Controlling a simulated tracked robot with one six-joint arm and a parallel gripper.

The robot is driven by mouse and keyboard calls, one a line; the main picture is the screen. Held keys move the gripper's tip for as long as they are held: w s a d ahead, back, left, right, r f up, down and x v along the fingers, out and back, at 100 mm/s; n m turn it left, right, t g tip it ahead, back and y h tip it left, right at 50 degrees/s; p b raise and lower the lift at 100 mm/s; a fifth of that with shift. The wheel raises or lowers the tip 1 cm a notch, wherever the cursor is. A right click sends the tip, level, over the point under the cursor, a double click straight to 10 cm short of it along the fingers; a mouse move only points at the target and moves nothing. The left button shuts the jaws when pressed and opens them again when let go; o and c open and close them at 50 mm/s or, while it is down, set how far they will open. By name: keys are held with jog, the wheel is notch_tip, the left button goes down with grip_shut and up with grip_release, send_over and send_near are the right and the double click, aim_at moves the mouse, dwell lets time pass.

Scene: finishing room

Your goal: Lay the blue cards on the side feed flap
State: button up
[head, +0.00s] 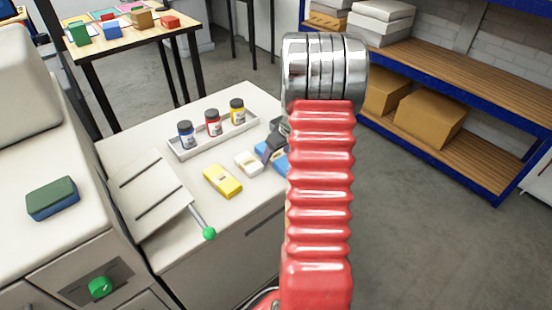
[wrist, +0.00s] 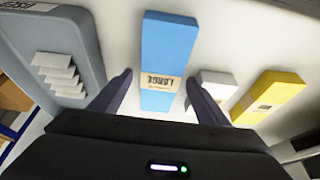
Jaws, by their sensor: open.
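The blue cards (wrist: 169,45), a long blue pack with a pale printed band, lie on the white counter in the wrist view. In the head view only a blue bit (head: 281,163) of them shows beside my arm. My gripper (wrist: 159,77) is open, with one finger on each side of the pack; I cannot tell whether they touch it. In the head view my arm largely hides the gripper. The side feed flap (head: 150,196), a pale panel with dark slots, sits at the counter's left, bare on top. A green-knobbed lever (head: 208,232) is beside it.
A white pack (head: 248,163) and a yellow pack (head: 222,180) lie between the blue cards and the flap. A tray of bottles (head: 212,133) stands behind. In the wrist view a grey-blue holder (wrist: 88,40) is at left. A sponge (head: 52,199) rests on the machine.

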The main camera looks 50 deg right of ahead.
jog(key=shift+c, duration=0.5)
jog(key=c, duration=1.4)
jog(key=shift+o, duration=0.2)
notch_tip(320, 180, up, 10)
